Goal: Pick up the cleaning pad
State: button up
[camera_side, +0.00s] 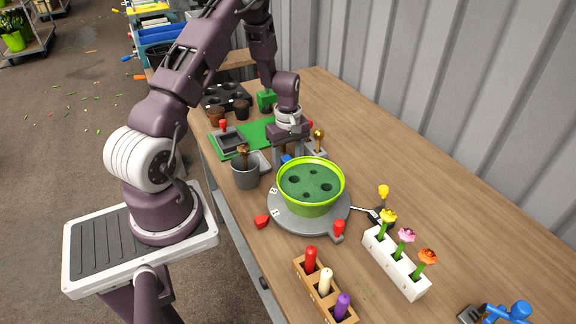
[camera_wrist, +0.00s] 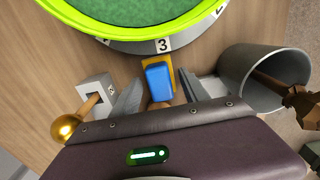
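The cleaning pad looks like a blue block on a yellow layer. In the wrist view the pad (camera_wrist: 158,82) lies between and slightly beyond my two finger tips. In the side view only a bit of the blue pad (camera_side: 286,159) shows beneath my gripper (camera_side: 288,152). My gripper (camera_wrist: 158,88) is open, pointing down, with one finger on each side of the pad and a visible gap to it. Whether the fingers reach down to the pad's height I cannot tell.
A green pot (camera_side: 311,184) on a grey numbered turntable (camera_side: 283,217) stands close to the pad. A grey cup (camera_side: 245,172) holding a brown-handled tool and a gold-knobbed stand (camera_side: 316,148) flank my gripper. A flower rack (camera_side: 397,264) and a wooden holder (camera_side: 322,290) stand nearer the camera.

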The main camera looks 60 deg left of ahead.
aim_at(288, 159)
grip_shut()
notch_tip(288, 159, up, 10)
dwell(0.4)
